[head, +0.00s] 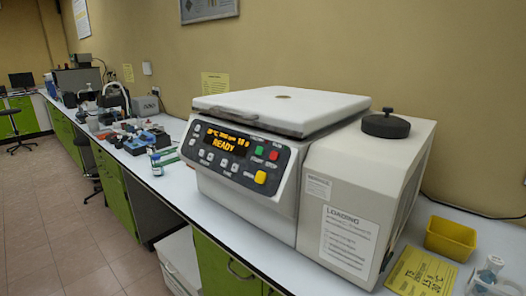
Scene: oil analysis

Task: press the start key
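A white benchtop centrifuge (300,165) stands on the bench with its lid (283,106) down. Its dark control panel (228,165) faces left and toward me. The lit display (225,142) reads READY in orange. On the panel's right side is a green key (259,151), which looks like the start key; the small lettering around it is hard to read. A red key (273,155) is just right of it, and a larger yellow key (261,177) is below. Nothing covers the keys. My gripper is not in view.
A black knob (386,124) tops the machine's right section. A yellow bin (450,238), a yellow sheet (421,272) and a clear vessel (490,272) lie at right. A small bottle (156,165) and other lab items stand left along the bench. Floor at left is open.

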